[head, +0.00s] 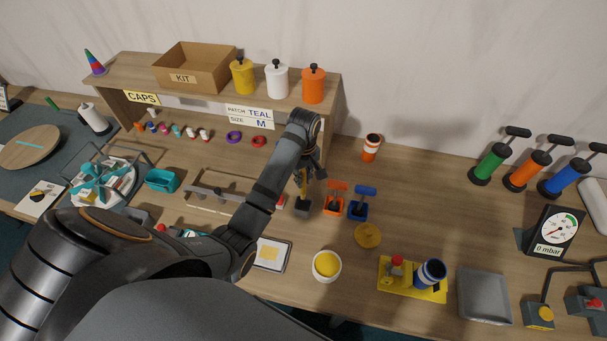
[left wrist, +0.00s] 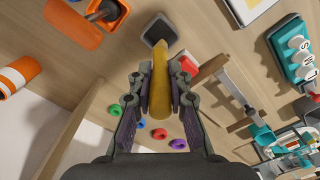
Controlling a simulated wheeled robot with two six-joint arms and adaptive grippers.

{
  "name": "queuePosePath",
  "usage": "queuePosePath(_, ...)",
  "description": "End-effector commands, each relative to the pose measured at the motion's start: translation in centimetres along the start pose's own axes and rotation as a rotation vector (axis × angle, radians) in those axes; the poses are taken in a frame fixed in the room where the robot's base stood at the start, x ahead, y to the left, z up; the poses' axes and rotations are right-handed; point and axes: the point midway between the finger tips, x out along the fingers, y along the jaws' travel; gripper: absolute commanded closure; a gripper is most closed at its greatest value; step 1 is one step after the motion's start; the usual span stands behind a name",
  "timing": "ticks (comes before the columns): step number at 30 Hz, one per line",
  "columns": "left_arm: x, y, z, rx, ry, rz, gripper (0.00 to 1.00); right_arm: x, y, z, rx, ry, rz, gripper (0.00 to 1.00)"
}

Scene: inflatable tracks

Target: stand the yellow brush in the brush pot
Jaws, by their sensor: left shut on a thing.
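My left gripper (head: 308,170) is shut on the yellow brush (left wrist: 160,85), a yellow shaft between the fingers in the left wrist view. A bit of yellow brush also shows below the fingers in the head view (head: 304,182). A small square grey pot (head: 302,208) stands right beneath it on the bench; it also shows in the left wrist view (left wrist: 160,29). The brush's far end points at this pot, and I cannot tell whether it is inside or just above. My right gripper is not in view.
A white tub with yellow contents (head: 327,266) and a yellow lid (head: 368,236) are nearer. A shelf (head: 215,95) stands behind. An orange-and-white canister (head: 371,149) stands behind right.

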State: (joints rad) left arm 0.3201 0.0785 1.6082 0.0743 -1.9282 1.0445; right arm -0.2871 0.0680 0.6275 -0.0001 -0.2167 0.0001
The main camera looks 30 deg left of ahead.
Motion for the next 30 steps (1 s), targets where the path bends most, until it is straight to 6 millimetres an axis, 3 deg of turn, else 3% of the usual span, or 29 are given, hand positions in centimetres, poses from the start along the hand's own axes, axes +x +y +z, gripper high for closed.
queuePosePath(9, 2.4, 0.0, 0.0, 0.001, -0.001, -0.001, 1.00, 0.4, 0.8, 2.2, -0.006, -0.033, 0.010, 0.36)
queuePosePath(30, 7.0, 0.0, 0.1, 0.001, -0.001, -0.001, 1.00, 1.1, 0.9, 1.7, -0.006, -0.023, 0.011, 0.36)
